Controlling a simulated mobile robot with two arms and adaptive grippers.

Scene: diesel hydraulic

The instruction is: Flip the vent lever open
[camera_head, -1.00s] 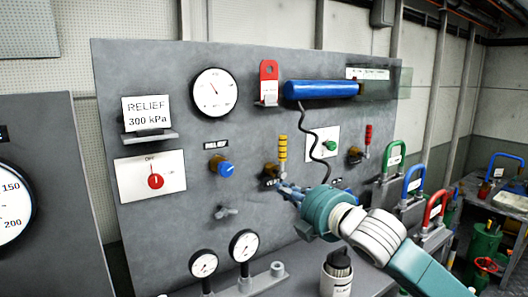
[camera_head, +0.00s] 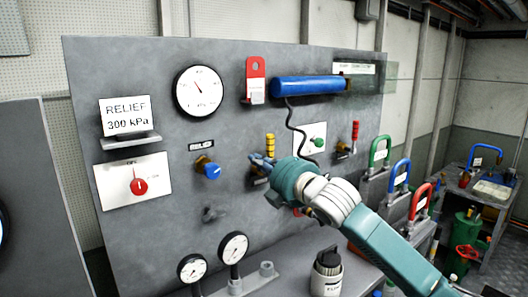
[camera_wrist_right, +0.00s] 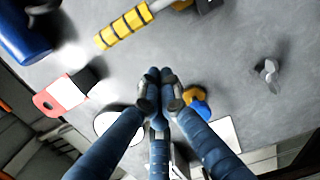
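A lever with a yellow banded handle (camera_head: 270,146) stands upright on the grey panel, above a small dark label partly hidden by my gripper; I cannot read it fully. The lever also shows in the wrist view (camera_wrist_right: 125,27), apart from my fingers. A second lever with a red handle (camera_head: 355,131) is upright farther right. My right gripper (camera_head: 262,161) is at the yellow lever's lower end in the head view; contact cannot be told there. Its blue fingers (camera_wrist_right: 158,80) are together with nothing visible between them. My left gripper is not in view.
A blue relief knob (camera_head: 212,171) is left of my gripper, and a grey wing handle (camera_head: 214,213) is below it. A blue cylinder (camera_head: 308,86) with a hanging black cord is above. Gauges (camera_head: 233,247) and a white-labelled canister (camera_head: 327,272) stand below.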

